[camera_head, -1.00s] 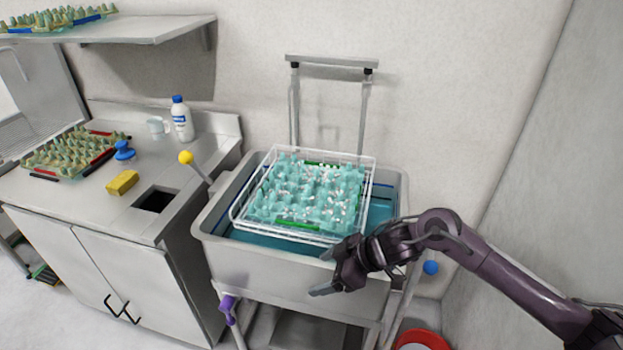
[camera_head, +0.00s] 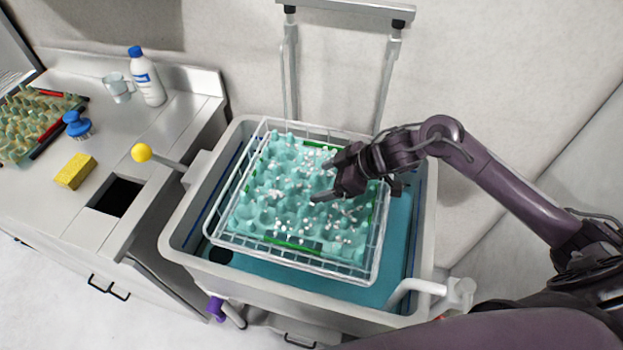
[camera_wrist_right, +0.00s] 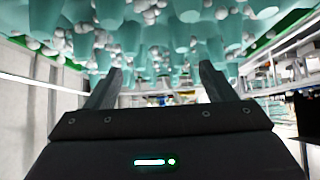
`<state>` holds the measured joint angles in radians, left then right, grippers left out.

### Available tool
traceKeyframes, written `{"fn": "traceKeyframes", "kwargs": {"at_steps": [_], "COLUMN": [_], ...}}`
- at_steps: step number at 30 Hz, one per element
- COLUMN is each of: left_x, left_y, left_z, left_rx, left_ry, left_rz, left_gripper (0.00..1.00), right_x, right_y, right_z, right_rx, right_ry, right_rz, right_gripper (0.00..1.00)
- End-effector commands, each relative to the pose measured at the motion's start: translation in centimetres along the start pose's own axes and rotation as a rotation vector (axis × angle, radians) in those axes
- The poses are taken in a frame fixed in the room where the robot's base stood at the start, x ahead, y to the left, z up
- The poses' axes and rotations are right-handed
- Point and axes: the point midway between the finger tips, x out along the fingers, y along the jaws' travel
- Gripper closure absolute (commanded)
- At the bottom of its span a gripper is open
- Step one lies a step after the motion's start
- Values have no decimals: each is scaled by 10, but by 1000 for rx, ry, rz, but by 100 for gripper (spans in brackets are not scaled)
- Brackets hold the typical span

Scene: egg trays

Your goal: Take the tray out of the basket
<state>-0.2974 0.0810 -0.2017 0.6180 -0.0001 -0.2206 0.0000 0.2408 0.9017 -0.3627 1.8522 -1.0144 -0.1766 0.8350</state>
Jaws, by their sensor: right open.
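The teal egg tray (camera_head: 262,212), with green strips along its edges and many small white bits scattered on it, lies in a white wire basket (camera_head: 378,252). My right gripper (camera_head: 319,182) is over the right half of the tray, inside the basket's outline as seen from above. In the right wrist view, the gripper (camera_wrist_right: 158,75) is open, with teal cups of the tray (camera_wrist_right: 130,35) close beyond its fingertips. Nothing shows clamped between the fingers. Whether a fingertip touches the tray cannot be told. My left gripper is out of view.
The basket sits in a grey sink (camera_head: 180,235) with blue-teal contents. A frame (camera_head: 345,10) stands behind it. A yellow-knobbed lever (camera_head: 142,153) is at the sink's left, a white pipe (camera_head: 415,288) at front right. The left counter holds a sponge (camera_head: 75,171), brush and bottle (camera_head: 147,78).

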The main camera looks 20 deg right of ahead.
Motion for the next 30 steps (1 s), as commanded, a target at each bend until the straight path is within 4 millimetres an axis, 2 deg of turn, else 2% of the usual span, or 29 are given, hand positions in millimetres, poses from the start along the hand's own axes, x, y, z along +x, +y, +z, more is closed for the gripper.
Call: {"fn": "traceKeyframes", "kwargs": {"at_steps": [1, 5, 11, 15, 18, 23, 30], "left_x": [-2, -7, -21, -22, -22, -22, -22], "left_y": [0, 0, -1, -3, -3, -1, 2], "left_z": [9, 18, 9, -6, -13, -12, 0], "left_rx": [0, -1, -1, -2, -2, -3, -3], "left_ry": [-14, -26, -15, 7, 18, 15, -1], "left_rz": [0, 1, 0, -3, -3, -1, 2], "left_gripper": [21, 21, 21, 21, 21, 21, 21], "right_x": [6, 20, 47, 64, 69, 69, 69], "right_y": [-1, 0, 2, 3, 3, 3, 3], "right_z": [-2, -3, -6, -4, -3, -3, -2], "right_rx": [3, 3, 3, 1, -1, -1, -1], "right_ry": [2, 2, 1, 0, -1, -1, -1], "right_rz": [-3, -1, -3, -1, 0, 0, 0], "right_gripper": [23, 23, 23, 23, 23, 23, 52]}}
